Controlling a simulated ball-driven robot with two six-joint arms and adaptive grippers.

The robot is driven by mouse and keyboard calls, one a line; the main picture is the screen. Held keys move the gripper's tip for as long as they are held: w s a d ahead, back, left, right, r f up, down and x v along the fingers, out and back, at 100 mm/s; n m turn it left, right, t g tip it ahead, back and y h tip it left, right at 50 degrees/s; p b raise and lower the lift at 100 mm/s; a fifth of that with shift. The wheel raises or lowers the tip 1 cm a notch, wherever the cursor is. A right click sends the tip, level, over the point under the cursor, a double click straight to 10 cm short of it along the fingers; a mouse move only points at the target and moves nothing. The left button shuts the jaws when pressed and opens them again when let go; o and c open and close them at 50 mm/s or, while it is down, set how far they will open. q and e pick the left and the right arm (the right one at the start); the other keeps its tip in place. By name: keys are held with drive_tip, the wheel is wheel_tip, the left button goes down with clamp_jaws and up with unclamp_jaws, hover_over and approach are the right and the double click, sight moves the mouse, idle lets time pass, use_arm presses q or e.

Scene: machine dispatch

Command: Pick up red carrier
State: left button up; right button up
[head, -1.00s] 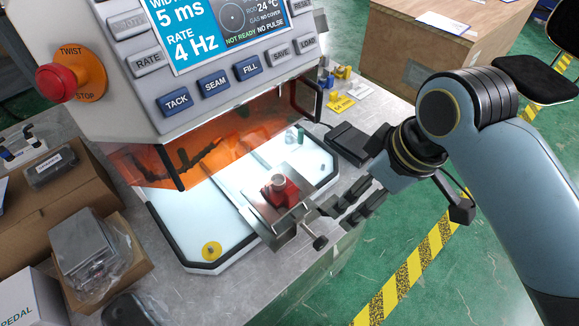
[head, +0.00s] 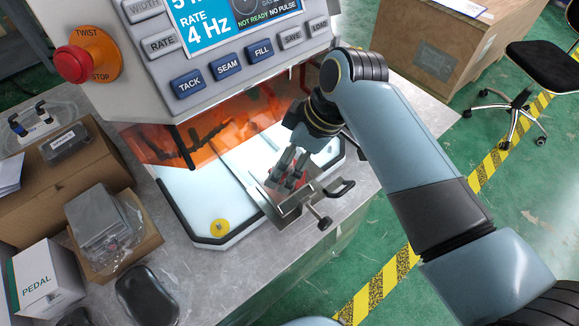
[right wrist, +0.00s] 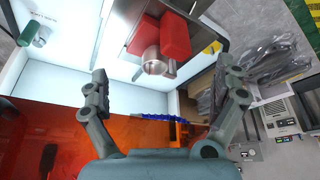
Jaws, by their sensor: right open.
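The red carrier (right wrist: 176,38) shows at the top of the right wrist view as a red block with a shiny metal cylinder (right wrist: 152,60) at its near side. It sits against a metal holder. In the head view it is mostly hidden behind my right gripper (head: 287,178), which is over the metal holder (head: 318,192) at the front of the machine's lit bay. In the right wrist view the right gripper's fingers (right wrist: 163,70) are wide apart, with nothing held between them. The cylinder shows between and beyond the fingertips. My left gripper is not in view.
The machine's control panel (head: 245,50) and orange shield (head: 215,130) overhang the bay. A yellow disc (head: 219,226) lies on the bay's white floor. Cardboard boxes (head: 60,185), a pedal box (head: 45,282) and a black pedal (head: 147,294) are on the left.

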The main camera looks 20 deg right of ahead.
drive_tip(key=shift+x, duration=1.5)
drive_tip(key=shift+w, duration=0.1)
drive_tip(key=shift+c, duration=0.4)
drive_tip(key=c, duration=1.4)
drive_tip(key=shift+c, duration=0.2)
